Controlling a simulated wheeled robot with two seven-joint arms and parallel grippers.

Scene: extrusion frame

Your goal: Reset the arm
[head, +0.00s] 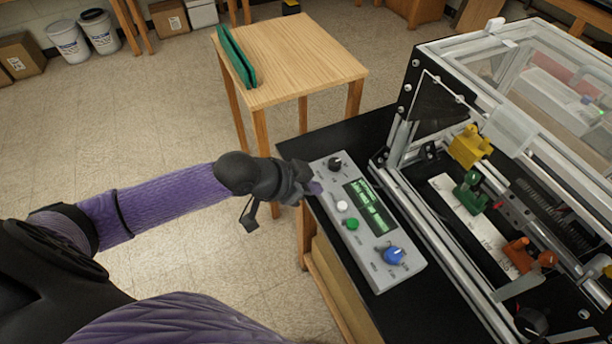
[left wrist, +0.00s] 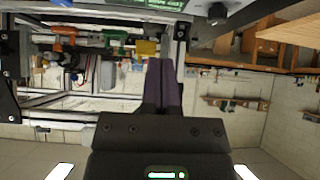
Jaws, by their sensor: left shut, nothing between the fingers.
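My left arm reaches in from the left in the head view. Its gripper (head: 312,188) is shut and empty, at the upper left edge of a grey control box (head: 362,260). I cannot tell whether the fingertips touch the box. In the left wrist view the closed dark fingers (left wrist: 164,88) point up the picture. The box carries a lit green display (head: 369,206), a black knob (head: 335,163), a white button (head: 342,206), a green button (head: 351,224) and a blue knob (head: 391,255). My right gripper is not in view.
An aluminium extrusion frame (head: 400,212) with clear panels stands on the black table (head: 350,132) at the right, holding yellow, green and orange parts. A small wooden table (head: 300,60) with a green item (head: 236,58) stands behind. Open floor (head: 150,130) lies at the left.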

